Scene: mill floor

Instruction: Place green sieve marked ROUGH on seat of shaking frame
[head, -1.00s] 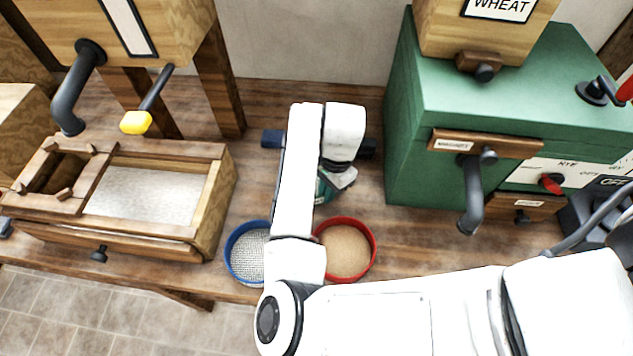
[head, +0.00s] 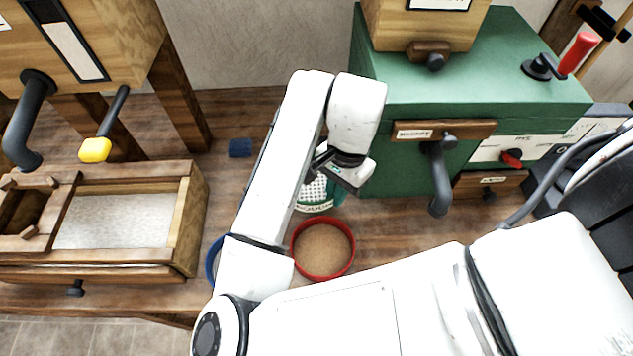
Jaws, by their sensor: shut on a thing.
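The green sieve (head: 317,207) shows in the head view just below my gripper (head: 335,180), partly hidden by my arm. Its pale mesh and a small white label show; the lettering is too small to read. My gripper is shut on the sieve, behind the red-rimmed sieve. I cannot tell how far above the bench it is. The wooden shaking frame (head: 188,225) stands at the left, with a pale screen bed. A square opening with small corner blocks, likely its seat (head: 57,208), is at its left end, partly cut off by the picture edge.
A red sieve (head: 350,262) stands on the bench before my gripper. A blue sieve (head: 211,262) is mostly behind my arm. A small dark blue block (head: 241,148) lies further back. A green cabinet (head: 450,95) stands right. A yellow-tipped lever (head: 95,150) and dark spout (head: 25,125) overhang the frame.

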